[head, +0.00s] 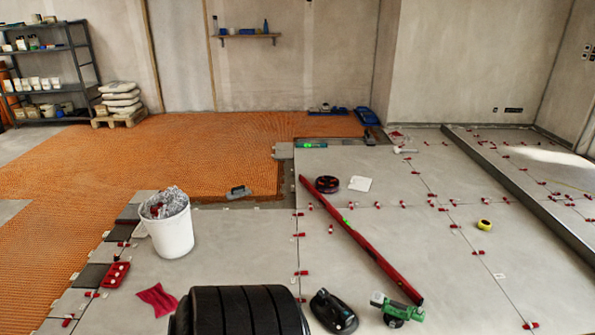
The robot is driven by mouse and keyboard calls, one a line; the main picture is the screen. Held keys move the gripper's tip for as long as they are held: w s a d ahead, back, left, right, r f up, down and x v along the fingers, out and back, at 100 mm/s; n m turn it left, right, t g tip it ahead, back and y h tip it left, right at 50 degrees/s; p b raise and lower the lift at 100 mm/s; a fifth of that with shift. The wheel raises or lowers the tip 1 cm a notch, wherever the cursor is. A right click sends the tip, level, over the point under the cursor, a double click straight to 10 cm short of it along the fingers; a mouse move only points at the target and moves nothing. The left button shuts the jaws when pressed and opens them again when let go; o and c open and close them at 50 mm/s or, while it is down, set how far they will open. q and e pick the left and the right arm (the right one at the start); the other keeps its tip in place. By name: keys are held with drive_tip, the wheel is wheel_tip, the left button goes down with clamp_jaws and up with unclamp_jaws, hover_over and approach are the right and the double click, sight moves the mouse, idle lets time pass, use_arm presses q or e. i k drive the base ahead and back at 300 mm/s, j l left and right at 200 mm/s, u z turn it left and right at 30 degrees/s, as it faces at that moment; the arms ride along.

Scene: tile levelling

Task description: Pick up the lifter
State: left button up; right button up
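A dark handled device (333,312), which looks like the lifter, sits on the grey tiles at the bottom centre of the head view. Neither my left gripper nor my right gripper shows in the head view, so no gripper is seen touching the device.
A green power tool (397,310) lies just right of the device. A long red level (360,240) lies diagonally behind them. A white bucket (170,231) and a red cloth (157,299) are at left. Red clips dot the tile joints. Orange matting (130,160) covers the back left.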

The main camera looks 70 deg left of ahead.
sight(330, 311)
drive_tip(key=k+u, duration=0.1)
drive_tip(key=u, duration=3.4)
drive_tip(key=z, duration=1.55)
drive_tip(key=i+l, duration=0.5)
drive_tip(key=i+l+u, duration=0.1)
drive_tip(key=i+l, duration=0.35)
drive_tip(key=i, duration=0.3)
drive_tip(key=l+u, duration=0.15)
drive_tip(key=u, duration=1.3)
drive_tip(key=i+l, duration=0.05)
